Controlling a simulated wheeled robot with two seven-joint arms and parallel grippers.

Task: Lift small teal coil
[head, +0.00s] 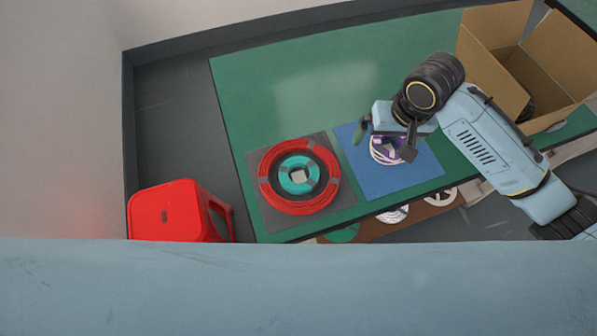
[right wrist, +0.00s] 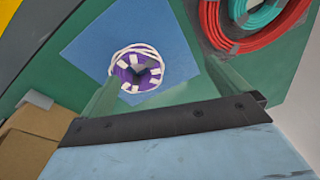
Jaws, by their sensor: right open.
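The small teal coil (head: 285,180) lies flat inside a larger red coil (head: 267,193) on a grey square mat (head: 262,213). In the right wrist view the teal coil (right wrist: 265,16) is partly cut off at the top right, with the red coil (right wrist: 212,28) around it. My right gripper (head: 386,141) is open and empty. It is over a purple and white coil (head: 378,155) on the blue mat (head: 424,164), to the right of the teal coil. In the right wrist view that coil (right wrist: 122,73) shows between my open fingers (right wrist: 165,88). My left gripper is not in view.
An open cardboard box (head: 560,55) stands at the right end of the green table (head: 250,85). A red stool (head: 165,212) stands left of the table. More coils (head: 440,197) sit on a lower shelf at the front. The table's back left is clear.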

